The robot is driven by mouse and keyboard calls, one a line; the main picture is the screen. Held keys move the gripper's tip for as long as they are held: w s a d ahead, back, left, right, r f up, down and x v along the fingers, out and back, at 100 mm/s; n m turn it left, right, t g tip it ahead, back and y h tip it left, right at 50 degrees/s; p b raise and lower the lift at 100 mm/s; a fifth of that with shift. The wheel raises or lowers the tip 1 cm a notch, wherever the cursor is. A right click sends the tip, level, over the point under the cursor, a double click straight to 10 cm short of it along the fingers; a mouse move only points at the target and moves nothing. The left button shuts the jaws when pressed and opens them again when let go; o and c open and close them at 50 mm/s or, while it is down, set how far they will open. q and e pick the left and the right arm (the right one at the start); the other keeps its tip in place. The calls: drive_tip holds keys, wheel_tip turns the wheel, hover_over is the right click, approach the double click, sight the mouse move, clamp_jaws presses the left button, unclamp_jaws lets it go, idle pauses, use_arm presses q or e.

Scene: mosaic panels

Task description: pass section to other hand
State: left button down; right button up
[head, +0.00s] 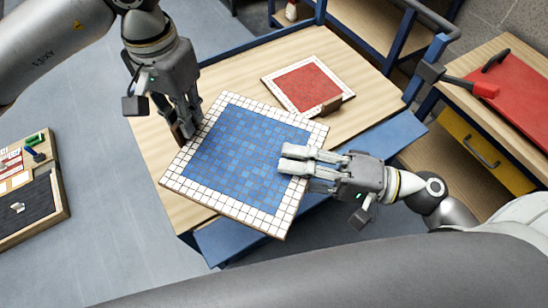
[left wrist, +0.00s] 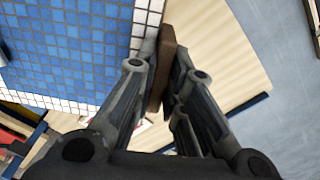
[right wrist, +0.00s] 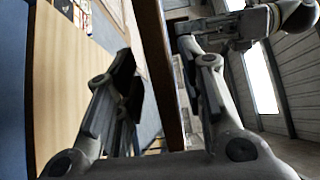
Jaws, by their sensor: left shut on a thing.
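The section is a blue mosaic panel (head: 240,155) with a white tiled border, held tilted above the wooden table. It also shows in the left wrist view (left wrist: 65,45). My left gripper (head: 188,128) is at its left edge, shut on the panel's brown tab (left wrist: 167,65). My right gripper (head: 292,160) is at the right edge, with fingers over the blue face; its lower finger is mostly hidden. In the right wrist view the panel's brown edge (right wrist: 157,50) runs between the open fingers, with a clear gap on the left side.
A red mosaic panel (head: 305,83) with a brown tab lies on the table (head: 240,75) behind. A blue shelf edge (head: 395,137) runs along the table's front. A side bench (head: 488,65) with a red-handled tool stands right; another board (head: 35,195) stands left.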

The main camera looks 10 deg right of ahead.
sight(273, 160)
drive_tip(key=shift+x, duration=1.9)
use_arm(q)
drive_tip(key=shift+r, duration=0.1)
use_arm(e)
clamp_jaws()
drive_tip(key=shift+f, duration=0.1)
use_arm(q)
drive_tip(key=c, duration=1.4)
unclamp_jaws()
use_arm(e)
drive_tip(key=shift+r, duration=0.2)
